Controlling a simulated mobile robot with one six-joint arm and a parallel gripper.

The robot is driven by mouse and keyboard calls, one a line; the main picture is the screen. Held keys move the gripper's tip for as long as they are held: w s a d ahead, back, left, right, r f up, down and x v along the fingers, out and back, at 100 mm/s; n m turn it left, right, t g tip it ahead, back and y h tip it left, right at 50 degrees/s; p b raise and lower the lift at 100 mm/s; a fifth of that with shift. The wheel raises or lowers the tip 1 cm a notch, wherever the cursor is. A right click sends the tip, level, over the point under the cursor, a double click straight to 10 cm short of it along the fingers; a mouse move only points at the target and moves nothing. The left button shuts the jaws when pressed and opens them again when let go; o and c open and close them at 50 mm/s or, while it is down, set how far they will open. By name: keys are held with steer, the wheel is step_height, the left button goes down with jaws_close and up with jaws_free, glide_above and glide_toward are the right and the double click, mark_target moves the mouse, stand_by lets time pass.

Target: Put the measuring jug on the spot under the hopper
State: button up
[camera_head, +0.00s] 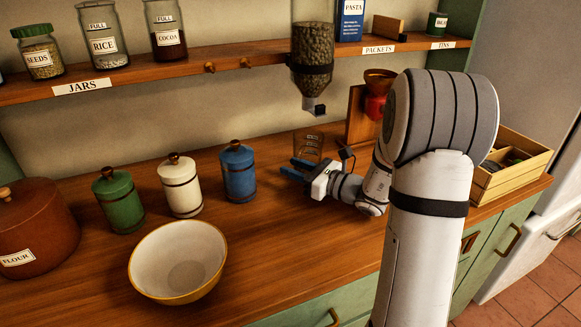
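The measuring jug (308,144) is a small clear glass vessel with orange markings. It stands upright on the wooden counter near the back wall, roughly below the hopper in the picture. The hopper (312,48) is a clear tube of dark pellets with a dark band and a grey spout, hanging at the shelf. My gripper (294,169) is low over the counter, its blue fingers pointing left, just in front of the jug. The fingers look apart, with nothing seen between them. I cannot make out a marked spot under the hopper; the jug and gripper may cover it.
Blue (238,172), white (181,187) and green (118,202) canisters stand to the left. A cream bowl (178,262) and brown flour crock (35,232) are nearer. A red grinder (377,95) and wooden crate (510,170) are right. The front middle counter is clear.

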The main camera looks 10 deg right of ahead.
steer(key=v, duration=1.1)
steer(key=shift+r, duration=0.1)
steer(key=shift+a, duration=0.1)
